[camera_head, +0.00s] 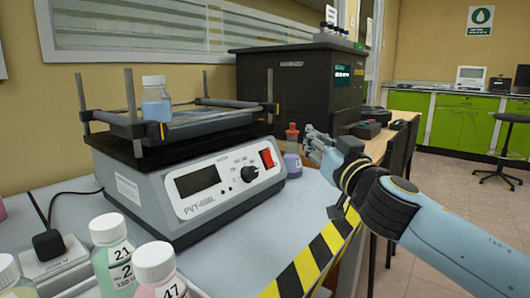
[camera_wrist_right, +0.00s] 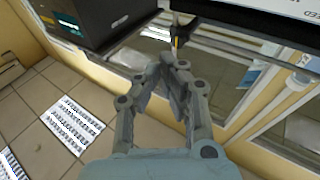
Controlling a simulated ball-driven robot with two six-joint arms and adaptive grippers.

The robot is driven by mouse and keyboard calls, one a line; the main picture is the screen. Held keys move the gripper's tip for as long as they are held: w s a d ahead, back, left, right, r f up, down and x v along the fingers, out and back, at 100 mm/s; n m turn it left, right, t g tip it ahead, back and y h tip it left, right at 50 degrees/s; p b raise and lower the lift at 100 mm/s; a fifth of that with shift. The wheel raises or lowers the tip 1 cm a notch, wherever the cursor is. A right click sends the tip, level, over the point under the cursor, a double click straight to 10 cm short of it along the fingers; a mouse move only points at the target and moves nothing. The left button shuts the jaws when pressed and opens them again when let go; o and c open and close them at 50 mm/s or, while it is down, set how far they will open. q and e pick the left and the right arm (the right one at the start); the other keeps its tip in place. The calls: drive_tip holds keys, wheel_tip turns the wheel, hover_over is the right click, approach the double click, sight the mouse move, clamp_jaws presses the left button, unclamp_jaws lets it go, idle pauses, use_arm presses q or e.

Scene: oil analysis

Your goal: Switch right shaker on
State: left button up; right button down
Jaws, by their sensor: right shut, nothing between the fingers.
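The shaker (camera_head: 222,205) is a grey-white device on the bench, with a black top frame, a dark display (camera_head: 197,179), a black knob (camera_head: 249,174) and a red rocker switch (camera_head: 267,158) on its sloped front. A bottle of blue liquid (camera_head: 156,108) stands upright on its platform. My right gripper (camera_head: 310,141) is shut and empty, to the right of the red switch and apart from it. In the right wrist view its fingers (camera_wrist_right: 174,72) are together with nothing held. The switch cannot be made out there. My left gripper is not in view.
Several labelled bottles (camera_head: 110,252) stand at the bench's front left, near a power strip with a black plug (camera_head: 48,244). A red-capped bottle (camera_head: 292,160) stands behind the shaker's right end. A large black machine (camera_head: 290,90) is behind. Yellow-black tape (camera_head: 318,254) marks the bench edge.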

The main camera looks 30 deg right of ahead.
sight(269, 159)
drive_tip(key=w+a+f, duration=0.3)
drive_tip(key=w, duration=0.4)
drive_tip(key=shift+w, duration=0.35)
drive_tip(key=shift+f, duration=0.1)
idle(1.2)
drive_tip(key=shift+w+a+f+b, duration=0.1)
drive_tip(key=shift+w+a+b, duration=0.05)
drive_tip(key=shift+b, duration=0.15)
drive_tip(key=shift+w+a, duration=0.1)
drive_tip(key=shift+w, duration=0.1)
